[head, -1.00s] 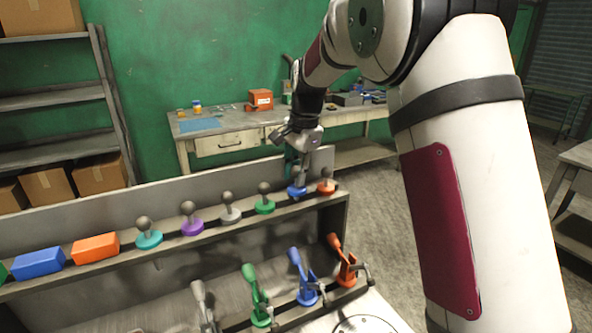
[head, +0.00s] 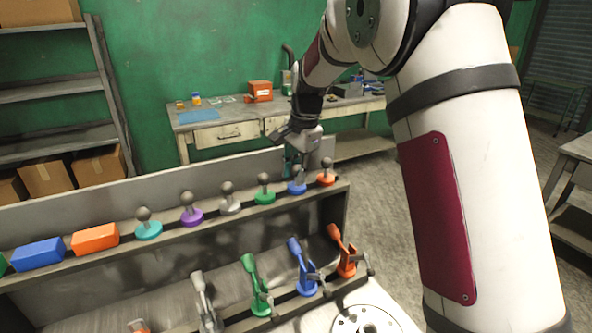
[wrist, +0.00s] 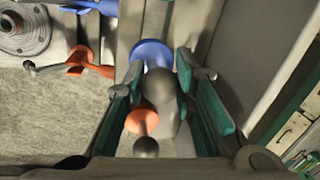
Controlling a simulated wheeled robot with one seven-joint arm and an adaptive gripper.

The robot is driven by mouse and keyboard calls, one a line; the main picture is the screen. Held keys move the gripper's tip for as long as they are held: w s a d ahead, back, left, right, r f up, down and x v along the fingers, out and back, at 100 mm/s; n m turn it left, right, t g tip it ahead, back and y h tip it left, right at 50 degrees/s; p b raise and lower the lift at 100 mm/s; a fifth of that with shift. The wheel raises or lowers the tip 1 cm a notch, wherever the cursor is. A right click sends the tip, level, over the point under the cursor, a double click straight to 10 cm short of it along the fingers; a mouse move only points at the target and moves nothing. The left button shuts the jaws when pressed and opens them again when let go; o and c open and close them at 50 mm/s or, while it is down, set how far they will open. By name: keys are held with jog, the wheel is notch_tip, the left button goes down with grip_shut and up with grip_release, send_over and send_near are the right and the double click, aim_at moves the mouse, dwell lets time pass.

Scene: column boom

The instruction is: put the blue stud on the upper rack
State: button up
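The blue stud (head: 297,187) has a round blue base and a dark ball on top. It is upright at the upper rack (head: 240,216), between the green stud (head: 264,197) and the orange stud (head: 327,179). My gripper (head: 299,170) reaches down over it from above. In the wrist view the teal fingers lie on either side of the stud's dark ball (wrist: 161,88), and the gripper looks shut on it. The blue base (wrist: 152,53) shows beyond the ball. I cannot tell whether the base touches the rack.
Grey, purple and teal studs and an orange block (head: 95,238) stand further left on the upper rack. Several clamps, including a blue one (head: 303,270), stand on the lower level. The orange stud is close beside my fingers. A workbench (head: 225,132) is behind.

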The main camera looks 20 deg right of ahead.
jog(key=shift+o, duration=0.8)
jog(key=shift+r, duration=0.15)
jog(key=shift+r+p, duration=0.4)
jog(key=shift+r, duration=3.25)
jog(key=shift+o, duration=0.2)
jog(key=o, duration=0.5)
